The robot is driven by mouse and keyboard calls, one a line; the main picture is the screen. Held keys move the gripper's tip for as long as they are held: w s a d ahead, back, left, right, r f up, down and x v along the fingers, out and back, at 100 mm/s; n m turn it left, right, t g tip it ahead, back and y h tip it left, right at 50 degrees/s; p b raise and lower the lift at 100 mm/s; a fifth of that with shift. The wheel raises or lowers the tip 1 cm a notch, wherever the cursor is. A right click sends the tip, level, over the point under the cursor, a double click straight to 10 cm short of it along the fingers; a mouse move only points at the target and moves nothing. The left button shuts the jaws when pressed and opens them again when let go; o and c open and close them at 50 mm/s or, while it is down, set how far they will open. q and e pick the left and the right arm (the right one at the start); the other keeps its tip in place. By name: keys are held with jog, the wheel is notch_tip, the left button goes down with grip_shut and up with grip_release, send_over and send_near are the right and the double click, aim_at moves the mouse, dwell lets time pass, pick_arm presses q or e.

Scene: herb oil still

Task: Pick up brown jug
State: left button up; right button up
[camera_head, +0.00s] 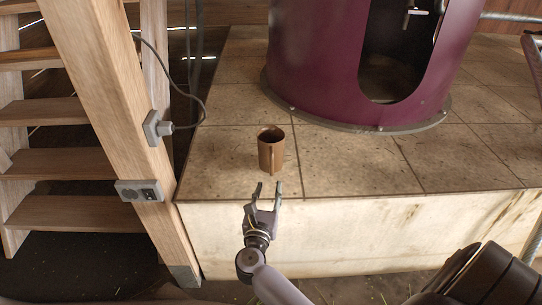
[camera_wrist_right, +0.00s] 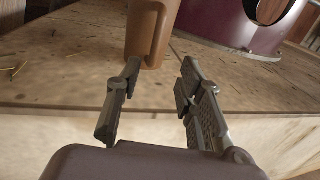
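The brown jug (camera_head: 271,148) stands upright on the tiled top of a low platform, near its front edge. Its handle faces the front, toward my gripper. My right gripper (camera_head: 268,188) is open and empty, just in front of the jug and apart from it, at the platform's front edge. In the right wrist view the jug (camera_wrist_right: 150,28) shows at the top, cut off by the frame, beyond the two spread fingers of the gripper (camera_wrist_right: 160,75). My left gripper is not in view.
A purple still body (camera_head: 310,60) with a dark opening stands on the platform behind the jug. A wooden post (camera_head: 105,90) with sockets and a plugged cable stands left, beside wooden stairs (camera_head: 50,165). The tiles (camera_head: 340,170) around the jug are clear.

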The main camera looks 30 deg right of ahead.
aim_at(271, 168)
jog(key=x, duration=0.4)
jog(key=shift+w+d, duration=0.2)
jog(key=shift+w, duration=0.1)
jog(key=x, duration=0.5)
jog(key=shift+w+a+r, duration=0.15)
jog(key=shift+a, duration=0.1)
jog(key=shift+w+d, duration=0.1)
jog(key=c, duration=0.6)
grip_shut()
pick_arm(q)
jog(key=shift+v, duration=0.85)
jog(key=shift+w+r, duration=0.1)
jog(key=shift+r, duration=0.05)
pick_arm(e)
jog(key=shift+r, duration=0.1)
